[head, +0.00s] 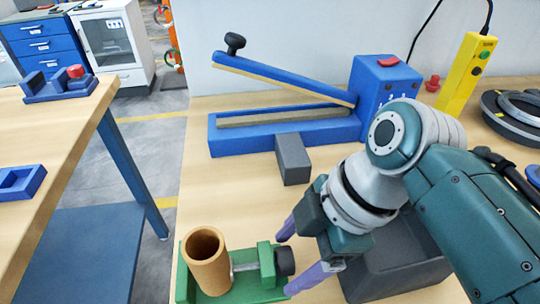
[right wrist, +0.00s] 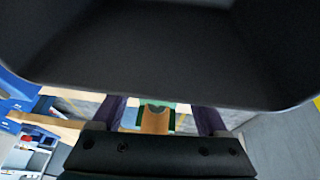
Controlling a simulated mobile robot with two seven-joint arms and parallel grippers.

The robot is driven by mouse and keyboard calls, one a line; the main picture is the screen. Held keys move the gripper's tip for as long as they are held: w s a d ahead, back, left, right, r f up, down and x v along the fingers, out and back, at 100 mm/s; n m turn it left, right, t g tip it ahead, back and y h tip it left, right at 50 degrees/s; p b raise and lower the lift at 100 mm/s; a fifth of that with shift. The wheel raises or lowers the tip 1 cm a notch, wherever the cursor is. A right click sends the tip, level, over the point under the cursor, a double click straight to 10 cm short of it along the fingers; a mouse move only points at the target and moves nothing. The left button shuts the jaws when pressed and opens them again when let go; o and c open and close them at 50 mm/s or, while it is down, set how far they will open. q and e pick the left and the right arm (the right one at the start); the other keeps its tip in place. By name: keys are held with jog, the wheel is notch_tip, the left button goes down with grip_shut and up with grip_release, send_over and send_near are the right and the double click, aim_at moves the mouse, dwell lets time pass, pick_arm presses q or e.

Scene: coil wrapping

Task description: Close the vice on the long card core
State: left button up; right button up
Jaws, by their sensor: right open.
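The brown card core (head: 207,262) stands upright in the green vice (head: 240,292) at the bottom of the head view, its open end up. The vice's screw (head: 245,266) runs from the core side to a green block and a dark round knob (head: 286,262) on the right. My right gripper (head: 284,263) is open, its two purple fingers on either side of the knob; I cannot tell whether they touch it. In the right wrist view the core (right wrist: 155,119) shows between the purple fingers, partly hidden by the gripper body. My left gripper is not in view.
A blue sealer (head: 283,123) with a raised lever stands behind, a grey block (head: 293,160) before it. A dark grey bin (head: 400,280) sits right of the vice, partly behind my arm. A yellow control box (head: 466,75) and dark rings (head: 512,115) are at the back right.

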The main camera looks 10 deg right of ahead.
grip_shut()
dwell(0.7)
